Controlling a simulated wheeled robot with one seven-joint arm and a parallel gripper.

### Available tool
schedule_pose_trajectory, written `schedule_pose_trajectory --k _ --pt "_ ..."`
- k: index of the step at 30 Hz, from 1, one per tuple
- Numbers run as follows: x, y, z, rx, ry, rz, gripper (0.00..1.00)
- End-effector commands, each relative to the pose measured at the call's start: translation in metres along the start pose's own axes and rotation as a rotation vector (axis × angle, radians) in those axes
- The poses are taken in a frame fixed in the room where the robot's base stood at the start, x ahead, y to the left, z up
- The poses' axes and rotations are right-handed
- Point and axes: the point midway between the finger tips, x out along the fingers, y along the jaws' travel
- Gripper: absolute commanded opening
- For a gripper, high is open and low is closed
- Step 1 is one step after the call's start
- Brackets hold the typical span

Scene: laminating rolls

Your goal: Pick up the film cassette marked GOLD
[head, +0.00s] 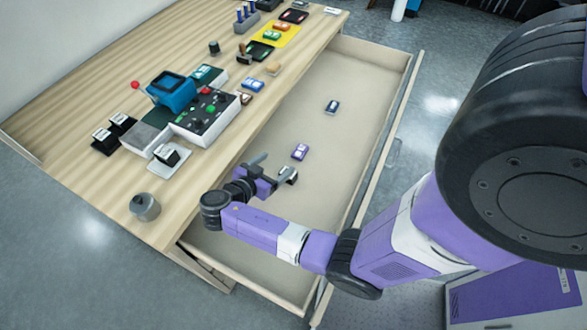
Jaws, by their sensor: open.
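Several small film cassettes are in view, and their markings are too small to read, so I cannot tell which one is marked GOLD. In the open drawer (325,185) lie a dark cassette with a pale label (291,178), a purple cassette (300,152) and a dark blue cassette (332,106). My gripper (273,166) is open over the near part of the drawer.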

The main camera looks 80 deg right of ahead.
Motion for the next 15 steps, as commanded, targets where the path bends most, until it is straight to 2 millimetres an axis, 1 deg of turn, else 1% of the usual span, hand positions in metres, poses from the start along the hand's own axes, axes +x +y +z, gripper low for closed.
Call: schedule_pose_trajectory --k 1,7,12,15 --pt "0.003 0.0 0.007 -0.001 0.0 0.0 0.78" --pt "0.007 0.0 0.017 0.0 0.0 0.0 0.78" --pt "0.013 0.0 0.032 0.0 0.0 0.0 0.78" --pt "0.019 0.0 0.045 0.0 0.0 0.0 0.78"
